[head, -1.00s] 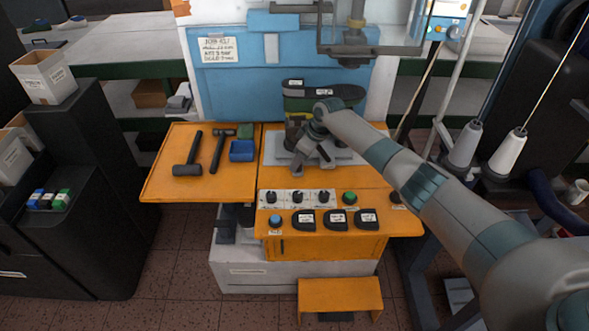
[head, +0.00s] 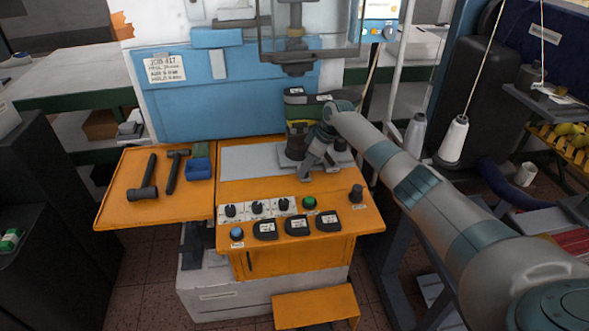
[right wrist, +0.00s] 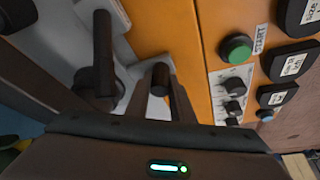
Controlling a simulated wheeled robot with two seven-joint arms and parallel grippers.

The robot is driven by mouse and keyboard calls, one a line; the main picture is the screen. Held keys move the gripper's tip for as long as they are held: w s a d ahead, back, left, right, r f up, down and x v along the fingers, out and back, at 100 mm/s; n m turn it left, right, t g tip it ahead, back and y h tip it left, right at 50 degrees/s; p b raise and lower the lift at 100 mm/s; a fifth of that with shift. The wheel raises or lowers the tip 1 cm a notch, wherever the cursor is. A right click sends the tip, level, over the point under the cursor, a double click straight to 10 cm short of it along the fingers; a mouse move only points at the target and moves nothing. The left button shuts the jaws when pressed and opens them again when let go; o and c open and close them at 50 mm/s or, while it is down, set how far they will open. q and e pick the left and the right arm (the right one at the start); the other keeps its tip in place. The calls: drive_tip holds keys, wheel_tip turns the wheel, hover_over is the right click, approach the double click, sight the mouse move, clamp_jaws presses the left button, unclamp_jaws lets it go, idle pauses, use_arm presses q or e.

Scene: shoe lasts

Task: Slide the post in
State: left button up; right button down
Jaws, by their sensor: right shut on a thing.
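My right gripper (head: 308,172) is low over the right part of the grey plate (head: 240,162) on the orange machine table. In the right wrist view its fingers (right wrist: 160,95) are shut on a short dark post (right wrist: 160,78), whose rounded end shows between them. A second, longer dark post-like part (right wrist: 103,45) stands beside it on a round dark foot, apart from the fingers. In the head view a dark upright part (head: 296,142) stands just left of the gripper. The held post's far end and any opening for it are hidden. My left gripper is not in view.
A green start button (head: 309,202), several dark knobs and black pads line the front. Hammers (head: 146,182) and a blue box (head: 199,168) lie left. The plate's left half is clear.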

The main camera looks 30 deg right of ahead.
drive_tip(key=shift+d, duration=0.25)
drive_tip(key=c, duration=1.8)
unclamp_jaws()
drive_tip(key=shift+d, duration=0.1)
drive_tip(key=shift+s+r, duration=0.15)
drive_tip(key=shift+r, duration=0.3)
drive_tip(key=shift+b+v, duration=2.05)
drive_tip(key=shift+v, duration=6.25)
drive_tip(key=shift+d+f, duration=0.1)
